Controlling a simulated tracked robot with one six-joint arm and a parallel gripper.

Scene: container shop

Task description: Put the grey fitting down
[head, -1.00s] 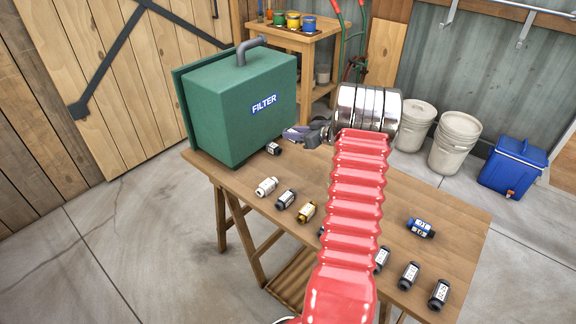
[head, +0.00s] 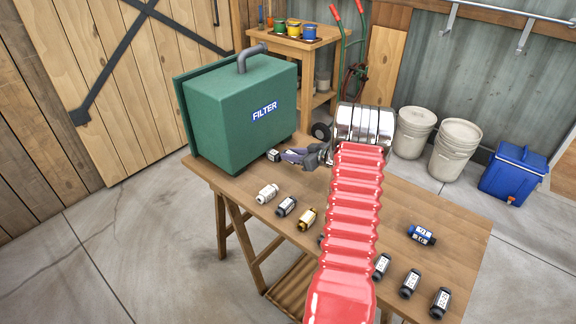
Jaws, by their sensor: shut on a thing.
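The grey fitting (head: 273,155) is dark with a pale label. It shows in the head view at the front right foot of the green filter box, at the tips of my gripper (head: 281,156). My gripper reaches in from the right, low over the far part of the workbench (head: 400,205), and is shut on the fitting. The jaws hide part of the fitting. I cannot tell whether its underside touches the bench top.
The green filter box (head: 240,110) stands close on the left. A white fitting (head: 267,193), a dark one (head: 286,206) and a brass one (head: 306,219) lie in front. A blue fitting (head: 421,235) and several dark ones lie right. My red arm hides the bench middle.

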